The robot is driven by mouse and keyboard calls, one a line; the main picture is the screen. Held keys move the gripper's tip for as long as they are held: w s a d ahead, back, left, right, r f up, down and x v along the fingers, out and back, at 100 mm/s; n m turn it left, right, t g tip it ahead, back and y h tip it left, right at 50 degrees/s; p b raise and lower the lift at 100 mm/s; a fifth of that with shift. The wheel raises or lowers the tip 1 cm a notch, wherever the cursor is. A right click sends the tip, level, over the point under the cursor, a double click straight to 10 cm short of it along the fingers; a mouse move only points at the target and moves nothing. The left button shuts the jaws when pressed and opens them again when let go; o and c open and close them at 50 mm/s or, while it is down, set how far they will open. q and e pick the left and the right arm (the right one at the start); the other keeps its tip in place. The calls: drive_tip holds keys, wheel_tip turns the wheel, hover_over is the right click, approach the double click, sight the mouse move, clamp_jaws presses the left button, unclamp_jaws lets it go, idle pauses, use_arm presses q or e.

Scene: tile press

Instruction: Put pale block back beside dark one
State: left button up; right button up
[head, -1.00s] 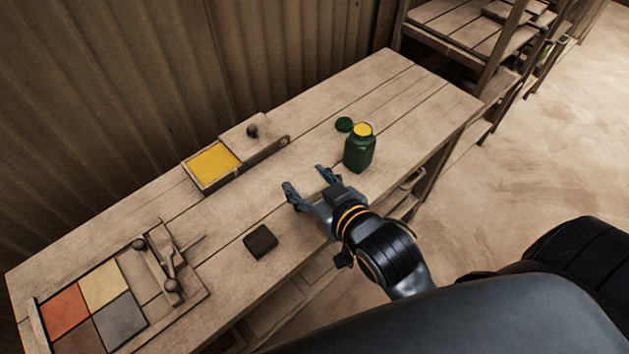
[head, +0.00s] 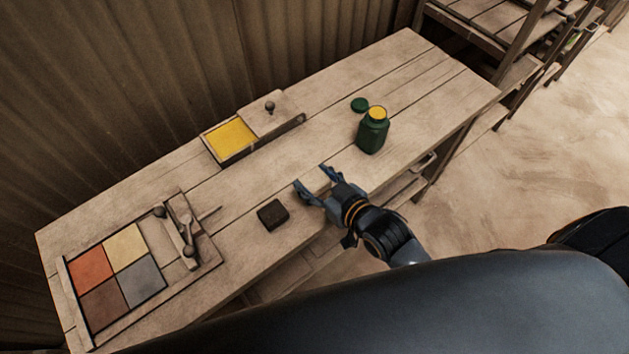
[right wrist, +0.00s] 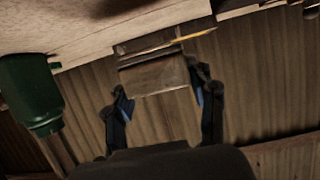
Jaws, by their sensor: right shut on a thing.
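The dark block (head: 272,214) lies flat near the front edge of the workbench (head: 215,200). My right gripper (head: 317,183) is just right of it and slightly farther back, apart from it. In the right wrist view, a plain wood-coloured block, the pale block (right wrist: 155,74), sits between the two blue-padded fingers (right wrist: 163,97). In the head view the pale block blends into the bench boards and is hard to make out. I cannot tell its height above the bench. My left gripper is not in view.
A green jar (head: 372,132) of yellow powder stands to the right, its green lid (head: 359,105) behind it. A box (head: 232,139) of yellow powder lies at the back. The tile press (head: 203,260) with coloured tiles is at left. Bench around the dark block is clear.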

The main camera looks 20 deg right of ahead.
sight(315, 178)
drive_tip(key=shift+w+d+f, duration=0.25)
drive_tip(key=shift+w+f, duration=0.7)
drive_tip(key=shift+f, duration=0.25)
drive_tip(key=shift+w+f, duration=0.15)
drive_tip(key=shift+f, duration=1.6)
drive_tip(key=shift+f, duration=0.15)
drive_tip(key=o, duration=1.2)
